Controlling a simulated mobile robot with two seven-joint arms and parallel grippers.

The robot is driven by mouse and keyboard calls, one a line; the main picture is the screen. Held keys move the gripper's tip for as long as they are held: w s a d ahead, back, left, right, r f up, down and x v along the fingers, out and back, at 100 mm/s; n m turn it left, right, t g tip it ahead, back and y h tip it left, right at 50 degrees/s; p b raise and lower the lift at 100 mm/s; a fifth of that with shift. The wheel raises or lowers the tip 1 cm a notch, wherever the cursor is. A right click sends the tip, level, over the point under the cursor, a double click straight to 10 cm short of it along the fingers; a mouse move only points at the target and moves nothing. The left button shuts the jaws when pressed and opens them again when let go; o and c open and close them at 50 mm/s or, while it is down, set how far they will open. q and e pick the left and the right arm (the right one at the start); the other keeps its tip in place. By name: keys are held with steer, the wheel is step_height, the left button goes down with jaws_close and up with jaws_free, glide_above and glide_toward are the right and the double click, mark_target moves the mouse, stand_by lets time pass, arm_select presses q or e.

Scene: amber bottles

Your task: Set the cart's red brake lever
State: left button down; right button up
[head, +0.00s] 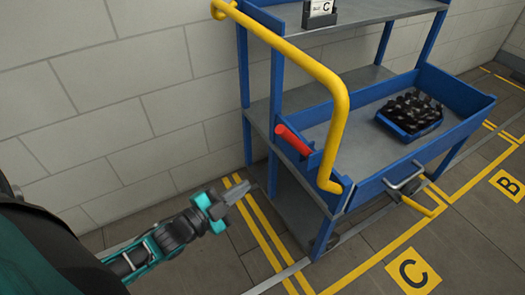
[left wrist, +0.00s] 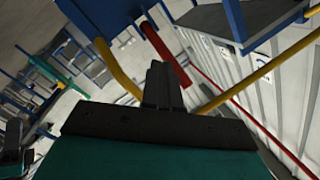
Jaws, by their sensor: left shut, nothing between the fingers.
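The red brake lever (head: 293,140) sits on the near left corner of the blue cart (head: 420,150), just left of the yellow push handle (head: 334,125). It slants, with its free end up to the left. In the left wrist view the red lever (left wrist: 168,55) shows beyond my fingers. My left gripper (head: 238,192) is shut and empty, below and left of the lever and apart from it. Its closed fingers (left wrist: 163,85) also show in the left wrist view. My right gripper is in neither view.
A blue crate of dark bottles (head: 409,115) stands on the cart's tray. A holder with a C card (head: 319,13) is on the upper shelf. A white block wall (head: 110,95) runs behind. Yellow floor lines and a C marker (head: 413,272) lie in front; the floor left of the cart is clear.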

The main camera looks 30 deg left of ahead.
arm_select(q)
steer(key=a+r+m+h+b, duration=0.3)
steer(key=a+m+h+b, duration=0.2)
steer(key=m+h, duration=0.5)
steer(key=a+m, duration=0.2)
steer(key=m, duration=0.3)
steer(key=shift+s+a+r, duration=0.2)
steer(key=shift+s+r, duration=0.1)
steer(key=shift+w+d, duration=0.1)
steer(key=x, duration=1.3)
steer(key=shift+w+d+r, duration=0.15)
steer(key=shift+d+r, duration=0.15)
